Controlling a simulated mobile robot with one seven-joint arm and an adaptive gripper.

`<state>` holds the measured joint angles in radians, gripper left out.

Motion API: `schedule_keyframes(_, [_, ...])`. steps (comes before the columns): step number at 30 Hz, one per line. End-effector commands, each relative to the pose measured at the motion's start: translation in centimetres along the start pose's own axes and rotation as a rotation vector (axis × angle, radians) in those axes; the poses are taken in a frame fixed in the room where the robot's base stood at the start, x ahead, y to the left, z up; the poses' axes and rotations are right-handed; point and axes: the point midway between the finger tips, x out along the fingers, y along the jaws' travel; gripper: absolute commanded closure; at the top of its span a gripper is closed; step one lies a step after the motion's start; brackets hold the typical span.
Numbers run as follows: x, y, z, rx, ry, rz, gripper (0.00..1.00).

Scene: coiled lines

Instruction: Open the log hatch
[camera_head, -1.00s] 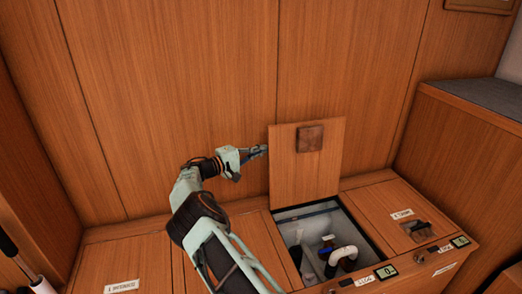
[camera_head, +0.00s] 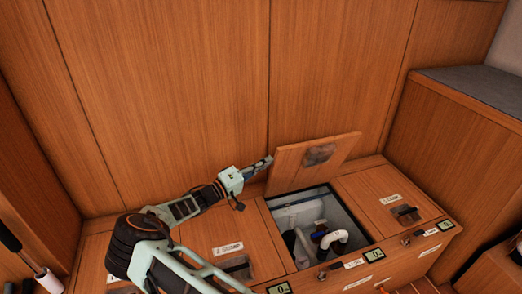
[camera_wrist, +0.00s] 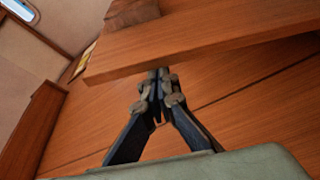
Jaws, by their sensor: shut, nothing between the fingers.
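The log hatch lid (camera_head: 317,158) is a wooden panel with a dark square patch, raised and tilted up and back at the rear of the open compartment (camera_head: 318,228). My gripper (camera_head: 268,160) is shut and empty at the lid's left edge. In the wrist view the closed fingertips of my gripper (camera_wrist: 160,75) are right against or very near the lid's edge (camera_wrist: 200,45); I cannot tell if they touch.
Closed lids lie on both sides of the opening, the right one (camera_head: 393,202) with a label and a dark latch. The wood-panelled wall (camera_head: 190,90) rises behind. A higher grey-topped bench (camera_head: 470,90) stands at the right. Small displays (camera_head: 371,254) line the front edge.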

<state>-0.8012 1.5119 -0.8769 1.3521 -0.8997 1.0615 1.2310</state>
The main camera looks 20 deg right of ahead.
Motion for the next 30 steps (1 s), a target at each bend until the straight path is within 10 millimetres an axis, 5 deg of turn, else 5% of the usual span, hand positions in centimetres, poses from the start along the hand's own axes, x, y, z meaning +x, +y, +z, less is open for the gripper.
schedule_keyframes(12, [-2.3, -0.7, 6.7, 0.047, -0.003, 0.019, 1.0])
schedule_keyframes(30, [-2.8, -1.3, 8.3, 0.049, -0.004, 0.016, 1.0])
